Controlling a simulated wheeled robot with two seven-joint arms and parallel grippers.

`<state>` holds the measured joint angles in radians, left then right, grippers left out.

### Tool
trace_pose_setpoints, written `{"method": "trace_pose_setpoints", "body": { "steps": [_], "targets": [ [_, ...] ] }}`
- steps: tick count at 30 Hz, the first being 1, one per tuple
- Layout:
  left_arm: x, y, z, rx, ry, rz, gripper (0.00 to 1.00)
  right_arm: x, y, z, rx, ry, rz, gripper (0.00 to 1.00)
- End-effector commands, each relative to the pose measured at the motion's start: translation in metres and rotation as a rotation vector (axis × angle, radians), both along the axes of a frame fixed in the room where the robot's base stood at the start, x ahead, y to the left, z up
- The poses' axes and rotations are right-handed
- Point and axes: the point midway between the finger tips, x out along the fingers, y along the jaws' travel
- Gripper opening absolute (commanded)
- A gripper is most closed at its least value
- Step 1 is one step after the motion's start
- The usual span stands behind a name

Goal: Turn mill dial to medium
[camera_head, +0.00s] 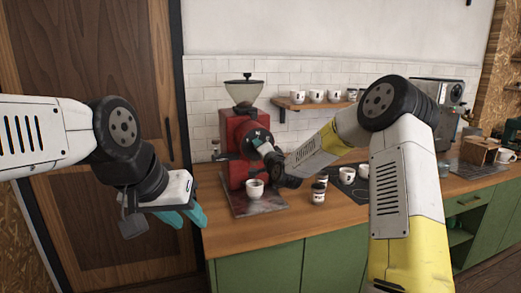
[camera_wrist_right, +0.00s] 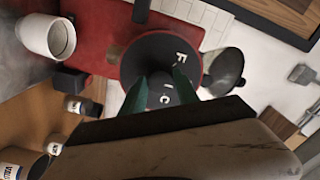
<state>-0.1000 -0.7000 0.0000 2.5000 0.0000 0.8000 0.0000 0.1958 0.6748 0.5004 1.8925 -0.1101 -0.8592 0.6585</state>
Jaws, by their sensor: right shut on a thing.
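The red mill (camera_head: 237,135) stands on the wooden counter with a clear hopper on top. Its dial (camera_head: 252,139) is a dark disc on the mill's front. In the right wrist view the dial (camera_wrist_right: 142,58) shows the letters F and C; its pointer is hard to make out. My right gripper (camera_head: 267,148) is shut on the dial, its green fingertips (camera_wrist_right: 166,82) against the middle of the disc and hiding part of it. My left gripper (camera_head: 189,216) hangs at the left in front of the counter, its teal fingers apart and empty.
A white cup (camera_head: 255,188) stands on a dark tray (camera_head: 240,208) below the mill. A small labelled jar (camera_head: 318,193) and more cups stand to the right, partly behind my right arm. A wall shelf (camera_head: 305,104) holds cups. Green cabinets (camera_head: 270,265) are below the counter.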

Motion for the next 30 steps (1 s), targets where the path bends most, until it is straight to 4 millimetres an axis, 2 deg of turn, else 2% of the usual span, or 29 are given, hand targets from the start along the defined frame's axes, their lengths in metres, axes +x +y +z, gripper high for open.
{"method": "trace_pose_setpoints", "body": {
  "steps": [7, 8, 10, 21, 23, 30],
  "targets": [
    [0.0, 0.0, 0.0, 0.0, 0.0, 0.0, 0.36, 0.0, -0.001, -0.001, -0.001, 0.001, -0.002, 0.0],
    [0.0, 0.0, 0.0, 0.0, 0.0, 0.0, 0.36, 0.0, -0.001, -0.001, -0.001, 0.001, -0.002, 0.43],
    [0.0, 0.0, 0.0, 0.0, 0.0, 0.0, 0.36, 0.0, -0.001, -0.001, -0.001, 0.001, -0.002, 0.56],
    [0.0, 0.0, 0.0, 0.0, 0.0, 0.0, 0.36, -0.003, -0.001, -0.001, -0.003, 0.002, 0.0, 0.58],
    [0.0, 0.0, 0.0, 0.0, 0.0, 0.0, 0.36, -0.009, -0.003, -0.001, -0.003, 0.002, 0.0, 0.58],
    [0.0, 0.0, 0.0, 0.0, 0.0, 0.0, 0.36, -0.048, -0.016, -0.001, -0.004, 0.001, 0.0, 0.58]
  ]
}}
